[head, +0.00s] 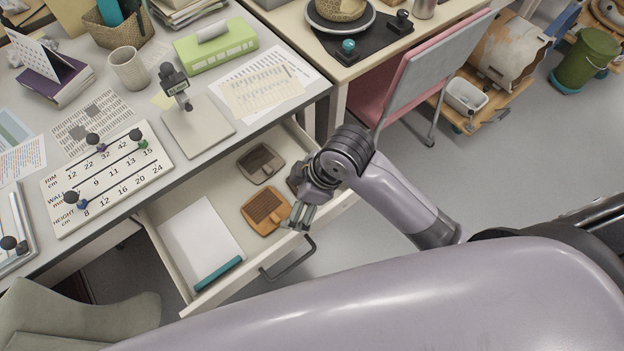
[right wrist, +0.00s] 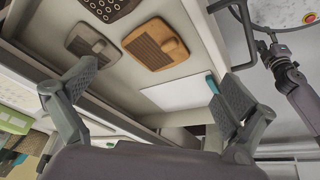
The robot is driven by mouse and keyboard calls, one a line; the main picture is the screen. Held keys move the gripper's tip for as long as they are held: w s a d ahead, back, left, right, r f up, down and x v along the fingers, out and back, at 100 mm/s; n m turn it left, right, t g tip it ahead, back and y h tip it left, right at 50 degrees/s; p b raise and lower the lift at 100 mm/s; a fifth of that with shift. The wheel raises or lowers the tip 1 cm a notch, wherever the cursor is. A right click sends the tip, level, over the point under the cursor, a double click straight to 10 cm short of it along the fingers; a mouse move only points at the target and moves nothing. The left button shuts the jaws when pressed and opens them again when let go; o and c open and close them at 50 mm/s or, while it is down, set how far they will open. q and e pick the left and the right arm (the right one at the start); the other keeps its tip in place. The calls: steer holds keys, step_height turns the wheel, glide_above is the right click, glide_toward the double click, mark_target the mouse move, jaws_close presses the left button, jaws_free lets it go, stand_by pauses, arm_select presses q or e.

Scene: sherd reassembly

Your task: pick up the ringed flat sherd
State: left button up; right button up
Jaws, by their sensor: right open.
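The ringed flat sherd (right wrist: 108,7) is dark brown with several pale rings. It lies in the open drawer and is cut by the top edge of the right wrist view. In the head view it is largely hidden behind my right gripper (head: 299,216). That gripper is open and empty above the drawer's right part; its two fingers stand wide apart in the right wrist view (right wrist: 158,88). What looks like my left gripper (right wrist: 268,52) shows small at the right of the wrist view, its jaws unclear.
A grey-brown sherd (head: 260,163) and an orange striped sherd (head: 266,210) lie near the ringed one in the drawer (head: 236,283). A white pad with a teal edge (head: 203,240) lies left. The desk edge overhangs the drawer's back. The drawer handle (head: 290,262) sticks out in front.

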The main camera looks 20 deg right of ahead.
steer(key=w+d+r+n+g+h, duration=0.35)
steer(key=w+d+r+n, duration=0.25)
steer(key=w+n, duration=0.4)
steer(key=shift+t, duration=0.45)
step_height(320, 180, down, 12)
steer(key=shift+s+d+r+b, duration=0.1)
steer(key=shift+s+d+b, duration=0.05)
steer(key=shift+b, duration=0.2)
steer(key=f, duration=0.5)
steer(key=shift+s+f, duration=0.25)
steer(key=shift+f, duration=0.1)
